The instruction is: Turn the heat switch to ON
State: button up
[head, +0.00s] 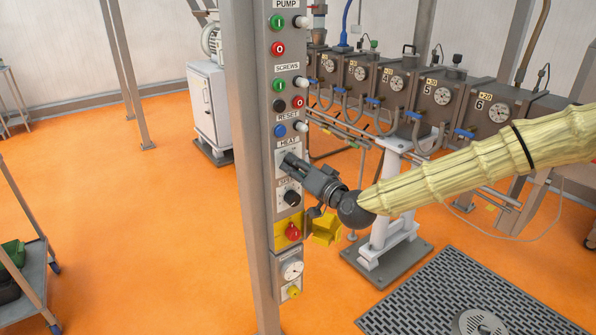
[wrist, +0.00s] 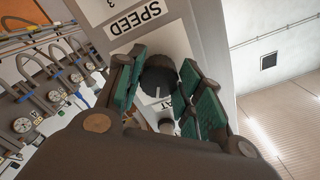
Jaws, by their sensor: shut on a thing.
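The heat switch (wrist: 157,76) is a round black knob with a white line, seen in the wrist view on a pale plate. The line points down in that picture. Part of its HEAT label shows below it. My gripper (head: 287,161) reaches the panel just below the HEAT label (head: 288,142) in the head view and hides the switch there. In the wrist view my gripper (wrist: 162,68) has its green-padded fingers on both sides of the knob and is shut on it. The switch's ON mark is not readable.
The grey control panel (head: 259,110) carries several buttons above. The black speed knob (head: 292,198) sits close below my gripper, with a red emergency button (head: 293,232) on yellow lower down. A row of grey machine blocks with dials (head: 440,96) stands behind my arm.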

jog(key=shift+w+d+r, duration=0.15)
dwell(0.3)
jog(key=o, duration=1)
jog(key=v, duration=1.2)
